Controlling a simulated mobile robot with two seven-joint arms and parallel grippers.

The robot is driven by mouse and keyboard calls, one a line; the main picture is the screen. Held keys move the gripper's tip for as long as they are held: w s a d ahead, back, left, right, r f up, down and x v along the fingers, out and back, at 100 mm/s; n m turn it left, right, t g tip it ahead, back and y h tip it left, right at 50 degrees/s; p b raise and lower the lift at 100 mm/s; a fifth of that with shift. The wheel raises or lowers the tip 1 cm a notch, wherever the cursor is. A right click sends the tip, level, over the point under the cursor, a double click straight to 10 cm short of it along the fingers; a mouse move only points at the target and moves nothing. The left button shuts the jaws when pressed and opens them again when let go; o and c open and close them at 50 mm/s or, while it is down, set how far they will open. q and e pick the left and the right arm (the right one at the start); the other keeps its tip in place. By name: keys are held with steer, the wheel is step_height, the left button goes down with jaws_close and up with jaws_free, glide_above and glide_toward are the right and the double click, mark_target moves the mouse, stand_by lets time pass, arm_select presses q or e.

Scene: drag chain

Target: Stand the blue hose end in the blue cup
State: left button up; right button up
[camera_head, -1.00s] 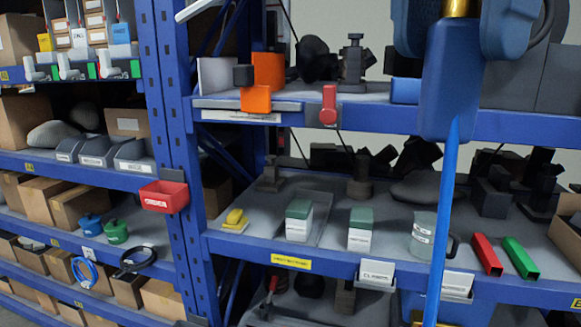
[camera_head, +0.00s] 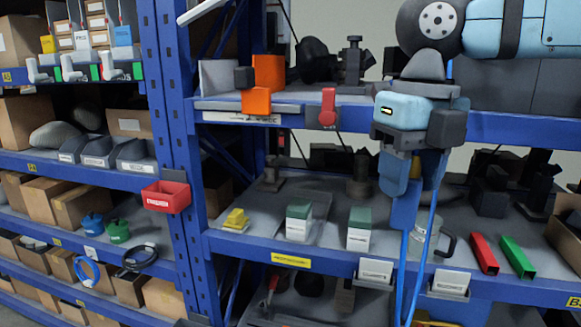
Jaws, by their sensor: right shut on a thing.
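My right gripper (camera_head: 412,170) comes in from the top right and points down in front of the middle shelf. It is shut on the blue hose end (camera_head: 404,212), a blue sleeve with a brass-coloured part partly showing between the fingers. A blue hose (camera_head: 403,270) hangs from it past the shelf's front edge, and another blue length (camera_head: 428,245) runs down beside it. I cannot make out the blue cup for sure. A blue rounded pot (camera_head: 92,224) stands on the left rack. My left gripper is out of view.
A grey jug (camera_head: 418,247) stands behind the hoses, partly hidden. Green-and-white boxes (camera_head: 299,220), a red tube (camera_head: 484,254) and a green tube (camera_head: 518,257) stand or lie nearby on the shelf. The blue upper shelf beam (camera_head: 510,129) runs behind my gripper.

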mark_target(407, 218)
steer(key=w+d+f+n, duration=0.2)
steer(key=w+f+n, duration=0.1)
steer(key=f+n, duration=0.55)
steer(key=w+d+f+n, duration=0.2)
steer(key=d+f+n, duration=0.1)
steer(key=f+n, duration=0.55)
steer(key=s+d+f+n, duration=0.1)
steer(key=d+f+n, duration=0.1)
steer(key=f+n, duration=0.5)
steer(key=s+d+f+n+p, duration=0.1)
steer(key=s+d+f+n, duration=0.1)
steer(key=f+n, duration=0.6)
step_height(407, 218, down, 6)
steer(key=shift+d+r, duration=0.1)
steer(key=shift+d, duration=0.4)
steer(key=shift+r, duration=0.1)
steer(key=shift+d, duration=0.1)
